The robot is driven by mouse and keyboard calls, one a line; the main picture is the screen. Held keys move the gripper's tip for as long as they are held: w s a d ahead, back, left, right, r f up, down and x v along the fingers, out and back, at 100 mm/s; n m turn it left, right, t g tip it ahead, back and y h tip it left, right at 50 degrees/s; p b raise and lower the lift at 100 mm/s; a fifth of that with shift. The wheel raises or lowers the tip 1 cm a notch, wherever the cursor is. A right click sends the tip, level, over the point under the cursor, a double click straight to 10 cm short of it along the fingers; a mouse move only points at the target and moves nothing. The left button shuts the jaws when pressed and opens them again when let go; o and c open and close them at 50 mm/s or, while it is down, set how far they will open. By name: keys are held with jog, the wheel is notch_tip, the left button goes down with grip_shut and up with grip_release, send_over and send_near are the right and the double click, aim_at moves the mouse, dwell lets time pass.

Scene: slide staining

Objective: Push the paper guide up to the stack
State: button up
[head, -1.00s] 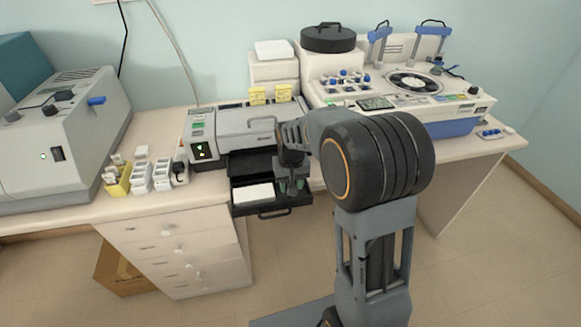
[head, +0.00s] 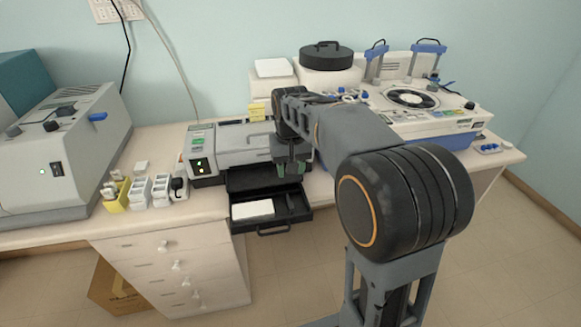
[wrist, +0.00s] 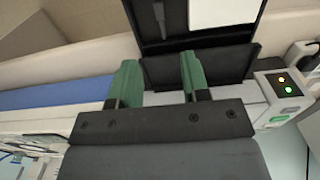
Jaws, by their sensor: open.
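The open black paper tray (head: 272,226) juts from the front of the grey printer (head: 232,142). A white paper stack (head: 252,209) lies in its left part. A dark upright piece that looks like the paper guide (head: 291,203) stands right of the stack, with a gap of black tray floor between them. In the wrist view, the guide (wrist: 159,18) is a slim grey bar, apart from the white stack (wrist: 222,12). My gripper (head: 291,170), with green fingers, is open and empty above the rear of the tray. The fingers (wrist: 157,68) also show in the wrist view, apart from the guide.
A grey machine (head: 65,145) stands at the left of the bench. White holders and a yellow one (head: 115,190) sit left of the printer. A white staining machine (head: 430,110) stands at right, partly behind my arm. The floor before the tray is clear.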

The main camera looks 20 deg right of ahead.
aim_at(289, 203)
jog(key=shift+c, duration=0.3)
